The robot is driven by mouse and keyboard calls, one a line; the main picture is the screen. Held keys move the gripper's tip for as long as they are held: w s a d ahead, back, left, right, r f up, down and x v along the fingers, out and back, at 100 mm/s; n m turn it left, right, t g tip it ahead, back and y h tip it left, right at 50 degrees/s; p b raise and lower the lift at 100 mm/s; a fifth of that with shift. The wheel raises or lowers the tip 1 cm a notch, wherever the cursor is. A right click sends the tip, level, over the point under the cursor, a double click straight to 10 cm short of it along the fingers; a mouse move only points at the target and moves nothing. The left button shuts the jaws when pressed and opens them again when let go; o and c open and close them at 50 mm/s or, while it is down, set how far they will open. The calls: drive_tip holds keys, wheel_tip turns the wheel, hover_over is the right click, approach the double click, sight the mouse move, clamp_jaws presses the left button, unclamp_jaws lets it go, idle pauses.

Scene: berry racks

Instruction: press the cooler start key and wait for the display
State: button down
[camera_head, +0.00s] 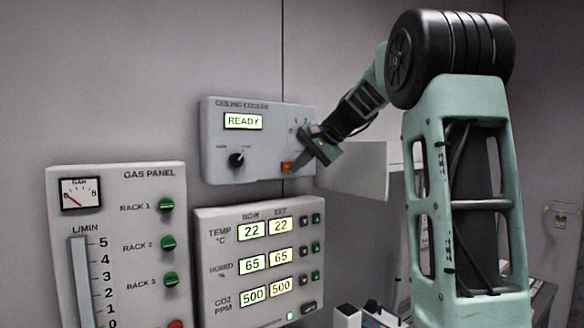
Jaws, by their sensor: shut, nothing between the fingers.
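The ceiling cooler panel (219,154) is a grey box on the wall. Its lit display (243,121) reads READY. A black knob (236,160) sits at its lower left. An orange key (287,167) sits at its lower right, and I take this for the start key. My gripper (293,166) is shut and empty, with its fingertips at the orange key. They partly cover the key, so I cannot tell whether they touch it or how far it is pressed.
Below is a panel (212,296) with temperature, humidity and CO2 readouts. A gas panel (119,192) with green knobs hangs at left. A pale plate (358,172) juts out right of the cooler panel. Equipment (349,315) stands at the bottom.

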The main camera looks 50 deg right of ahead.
drive_tip(key=shift+w, duration=0.15)
drive_tip(key=shift+s, duration=0.2)
idle(0.3)
drive_tip(key=shift+s+a+b, duration=0.2)
drive_tip(key=shift+s+b, duration=0.3)
drive_tip(key=shift+s, duration=0.2)
drive_tip(key=s+b, duration=0.1)
drive_tip(key=s, duration=0.1)
drive_tip(key=s+a+b, duration=0.1)
drive_tip(key=s, duration=0.2)
idle(0.8)
